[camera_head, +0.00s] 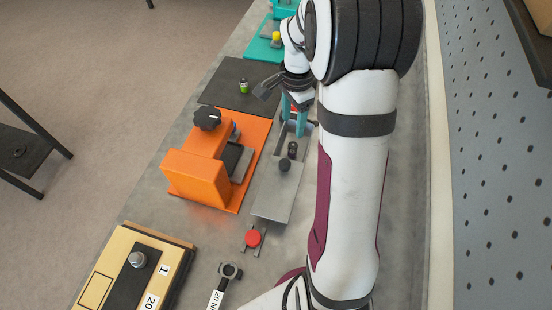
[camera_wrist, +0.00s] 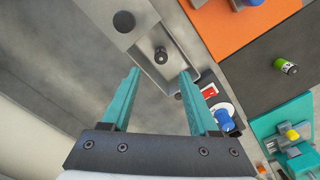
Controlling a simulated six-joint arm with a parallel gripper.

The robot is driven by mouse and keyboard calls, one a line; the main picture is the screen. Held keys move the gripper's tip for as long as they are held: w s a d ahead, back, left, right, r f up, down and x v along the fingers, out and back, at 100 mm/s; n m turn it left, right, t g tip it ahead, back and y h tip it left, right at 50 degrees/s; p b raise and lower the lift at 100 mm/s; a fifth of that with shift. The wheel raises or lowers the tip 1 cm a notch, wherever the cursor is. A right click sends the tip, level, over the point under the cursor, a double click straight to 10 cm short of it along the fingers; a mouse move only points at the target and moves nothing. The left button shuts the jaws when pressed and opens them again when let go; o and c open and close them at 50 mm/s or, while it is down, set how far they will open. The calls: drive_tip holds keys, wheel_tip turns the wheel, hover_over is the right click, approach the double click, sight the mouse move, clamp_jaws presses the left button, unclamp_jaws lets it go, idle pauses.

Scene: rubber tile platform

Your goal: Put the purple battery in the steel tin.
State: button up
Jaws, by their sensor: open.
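The steel tin (camera_head: 275,200) is a long grey metal box on the bench. A flat lid with a dark round knob covers its near part, and its far end is open. It also shows in the wrist view (camera_wrist: 148,42). My gripper (camera_head: 294,115) has two teal fingers, open and empty. In the wrist view, its fingertips (camera_wrist: 160,72) straddle the tin's open end.
An orange device (camera_head: 200,175) with a black knob stands left of the tin. A blue-and-white round piece (camera_wrist: 222,116) and a red item (camera_wrist: 209,91) lie beyond the tin. A teal fixture (camera_wrist: 290,130) is farther off. A red-topped piece (camera_head: 253,238) sits near the tin.

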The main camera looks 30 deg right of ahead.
drive_tip(key=s+a+r+n, duration=0.4)
drive_tip(key=s+a+r, duration=0.2)
drive_tip(key=a, duration=0.3)
drive_tip(key=s+a+r+n+y, duration=0.1)
drive_tip(key=s+a+n, duration=0.3)
drive_tip(key=s, duration=0.4)
drive_tip(key=s+a+r+n, duration=0.1)
drive_tip(key=s+a+n, duration=0.3)
drive_tip(key=s+a, duration=0.2)
drive_tip(key=s, duration=0.2)
drive_tip(key=shift+s+a+y, duration=0.15)
drive_tip(key=shift+s+y, duration=0.15)
drive_tip(key=shift+y, duration=0.1)
